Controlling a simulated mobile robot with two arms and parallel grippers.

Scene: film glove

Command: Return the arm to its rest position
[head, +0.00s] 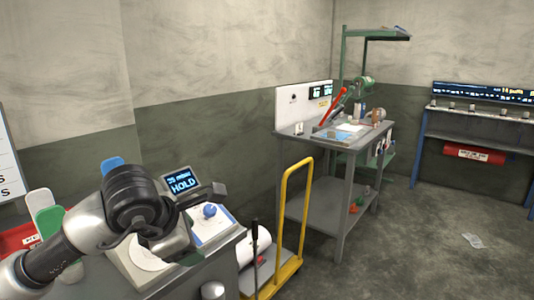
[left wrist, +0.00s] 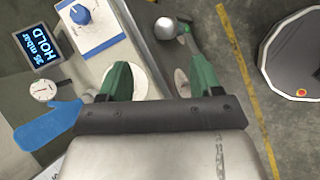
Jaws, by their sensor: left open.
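My left arm comes in from the left in the head view, bent over the grey bench (head: 205,268), with its wrist in front of the HOLD display (head: 180,184). The fingertips are hard to make out there. In the left wrist view my left gripper (left wrist: 160,78) has its two green fingers spread apart with nothing between them. It hangs above the bench's edge, over a white round plate (left wrist: 134,78) partly hidden by a finger. A blue glove (left wrist: 48,127) lies to the left of the gripper, apart from it. My right gripper is not in view.
A blue knob (head: 209,211) on a white panel and the display stand close to the wrist. A yellow-handled cart (head: 288,220) stands right of the bench. Beyond is a grey worktable (head: 330,205) with tools. Open floor (head: 430,250) lies at the right.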

